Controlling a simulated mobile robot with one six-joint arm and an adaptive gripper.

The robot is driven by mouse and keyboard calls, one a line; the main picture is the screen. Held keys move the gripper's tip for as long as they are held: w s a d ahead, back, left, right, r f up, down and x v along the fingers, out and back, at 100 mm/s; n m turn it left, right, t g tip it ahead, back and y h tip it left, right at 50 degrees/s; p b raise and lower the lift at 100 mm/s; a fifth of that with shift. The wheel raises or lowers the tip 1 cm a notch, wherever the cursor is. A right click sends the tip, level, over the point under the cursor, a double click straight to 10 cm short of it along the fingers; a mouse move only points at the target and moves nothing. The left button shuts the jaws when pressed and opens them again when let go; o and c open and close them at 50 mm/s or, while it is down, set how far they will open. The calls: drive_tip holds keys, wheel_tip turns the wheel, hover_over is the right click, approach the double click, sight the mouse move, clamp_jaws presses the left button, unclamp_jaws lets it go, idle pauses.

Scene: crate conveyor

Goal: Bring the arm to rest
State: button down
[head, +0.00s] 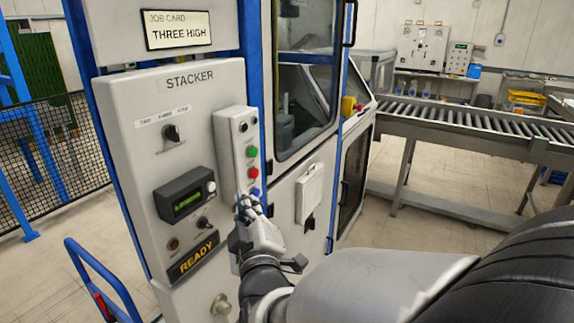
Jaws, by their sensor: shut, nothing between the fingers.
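My gripper (249,205) is shut and empty, at the end of my arm, which reaches in from the lower right. In the head view it is in front of the stacker panel (192,92), just below the blue button (255,192) on the raised button box (236,153). I cannot tell whether the fingertips touch the box or the button. Red and green buttons show above the blue one. My wrist hides part of the panel's lower right.
The panel also carries a small display (187,203), a selector knob (171,133) and a READY sign (193,258). A job card (178,30) above reads THREE HIGH. A roller conveyor (470,120) stands at the right. A blue handrail (100,275) is at the lower left.

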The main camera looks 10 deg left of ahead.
drive_tip(key=s+d+f+m+g+h, duration=0.2)
drive_tip(key=s+d+m+g, duration=0.15)
drive_tip(key=d, duration=0.55)
drive_tip(key=s+d+f+m+g+h, duration=0.2)
drive_tip(key=s+d+m+g, duration=0.15)
drive_tip(key=d, duration=0.45)
drive_tip(key=s+d+f+m+g+h, duration=0.1)
drive_tip(key=s+d+f+m+g, duration=0.1)
drive_tip(key=s+d, duration=0.4)
drive_tip(key=s+d+f+m+g+h, duration=0.2)
drive_tip(key=s+d+m, duration=0.3)
drive_tip(key=s, duration=0.8)
drive_tip(key=shift+s+d+f+g, duration=0.25)
drive_tip(key=shift+d+f+g, duration=0.25)
drive_tip(key=shift+d+g, duration=0.4)
drive_tip(key=shift+a, duration=0.1)
